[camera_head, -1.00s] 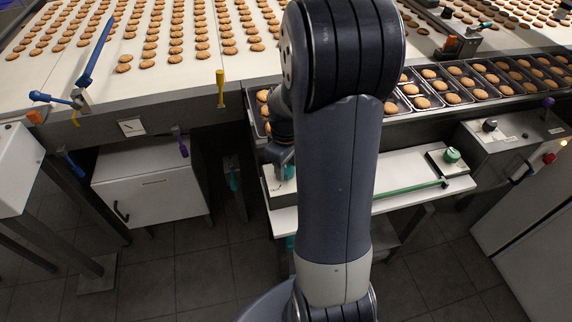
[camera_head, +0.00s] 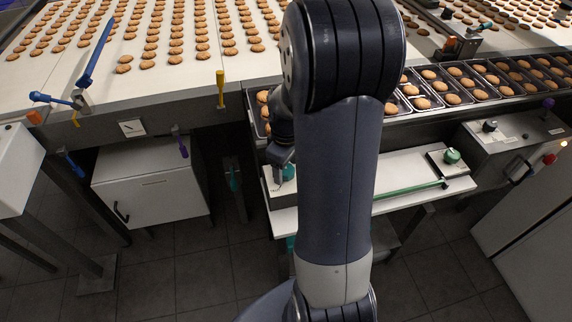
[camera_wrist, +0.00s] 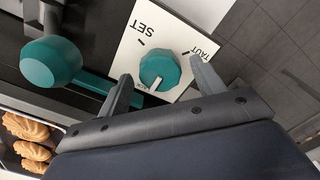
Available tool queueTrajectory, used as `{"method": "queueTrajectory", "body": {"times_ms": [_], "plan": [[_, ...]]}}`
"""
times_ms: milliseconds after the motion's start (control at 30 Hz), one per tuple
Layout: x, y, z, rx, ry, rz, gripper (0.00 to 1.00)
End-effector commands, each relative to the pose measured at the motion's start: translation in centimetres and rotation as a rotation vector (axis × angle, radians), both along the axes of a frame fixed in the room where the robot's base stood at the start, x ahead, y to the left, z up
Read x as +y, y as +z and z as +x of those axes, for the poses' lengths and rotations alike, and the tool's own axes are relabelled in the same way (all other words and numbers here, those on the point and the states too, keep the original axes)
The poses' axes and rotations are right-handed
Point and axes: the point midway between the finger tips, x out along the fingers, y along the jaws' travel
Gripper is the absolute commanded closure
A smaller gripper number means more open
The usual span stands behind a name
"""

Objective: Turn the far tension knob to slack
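In the wrist view a teal faceted knob (camera_wrist: 158,68) sits on a white plate (camera_wrist: 136,48) marked SET and TAUT. My gripper (camera_wrist: 161,67) is open, with one finger on each side of this knob. Contact cannot be told. In the head view my gripper (camera_head: 279,176) is over the left end of the white shelf, partly behind my arm. A second, green knob (camera_head: 452,156) stands on a plate at the shelf's right end.
A larger teal round knob (camera_wrist: 50,63) on a dark stem and a teal bar (camera_wrist: 92,83) are left of the plate. The green bar (camera_head: 412,190) runs along the shelf (camera_head: 405,170). Biscuit trays (camera_head: 440,106) line the conveyor behind. Floor in front is clear.

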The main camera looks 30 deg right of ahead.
Motion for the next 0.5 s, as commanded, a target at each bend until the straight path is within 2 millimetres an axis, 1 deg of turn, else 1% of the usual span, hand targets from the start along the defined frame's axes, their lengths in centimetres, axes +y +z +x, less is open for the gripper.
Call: {"method": "queueTrajectory", "body": {"times_ms": [167,267,367,500], "plan": [[0.0,0.0,0.0,0.001,-0.001,0.0,0.36],[0.0,0.3,0.0,0.0,-0.001,0.0,0.36],[0.0,1.4,0.0,-0.003,-0.001,-0.001,0.36],[0.0,4.1,0.1,-0.005,-0.001,-0.001,0.36]]}}
